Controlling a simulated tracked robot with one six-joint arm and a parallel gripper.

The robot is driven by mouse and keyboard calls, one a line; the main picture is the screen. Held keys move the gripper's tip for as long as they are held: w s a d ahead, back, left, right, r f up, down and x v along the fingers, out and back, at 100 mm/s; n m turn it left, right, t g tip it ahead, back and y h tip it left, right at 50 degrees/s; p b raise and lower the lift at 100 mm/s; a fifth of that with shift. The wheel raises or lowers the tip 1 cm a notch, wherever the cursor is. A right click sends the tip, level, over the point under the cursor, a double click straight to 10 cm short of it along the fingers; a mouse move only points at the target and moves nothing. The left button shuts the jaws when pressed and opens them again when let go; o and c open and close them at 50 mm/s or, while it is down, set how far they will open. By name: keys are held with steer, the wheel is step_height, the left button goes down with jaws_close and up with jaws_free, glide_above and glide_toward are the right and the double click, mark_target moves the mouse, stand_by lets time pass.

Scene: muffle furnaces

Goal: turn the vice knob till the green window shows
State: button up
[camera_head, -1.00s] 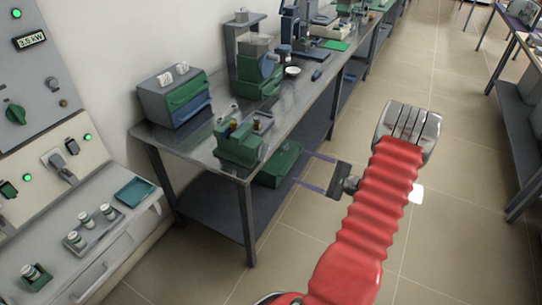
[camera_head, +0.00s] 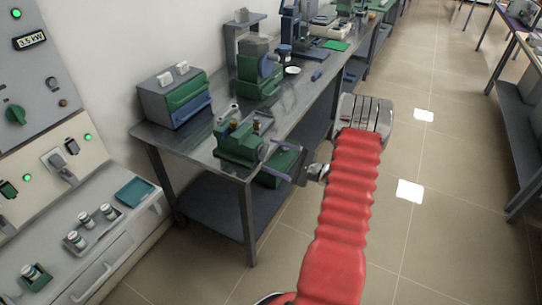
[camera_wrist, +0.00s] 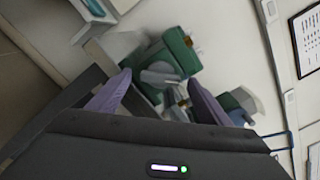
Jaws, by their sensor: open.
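The green vice (camera_head: 238,146) stands at the near corner of the steel bench. In the wrist view, a green body (camera_wrist: 180,50), apparently the vice, lies ahead and between the two purple fingers. A pale grey, rounded part (camera_wrist: 160,78), perhaps its knob, shows in front of this body between the fingertips. My gripper (camera_head: 262,159) is open and empty, with its fingertips close to the vice's right side. It also shows in the wrist view (camera_wrist: 160,88). I cannot tell whether it touches. I cannot make out a green window on the vice.
The steel bench (camera_head: 185,145) carries a grey box with green and blue fronts (camera_head: 175,97) at left and a green machine (camera_head: 258,75) behind the vice.

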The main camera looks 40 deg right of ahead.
steer(key=shift+w+a, duration=0.25)
steer(key=shift+w, duration=0.35)
steer(key=shift+c, duration=0.5)
steer(key=c, duration=0.9)
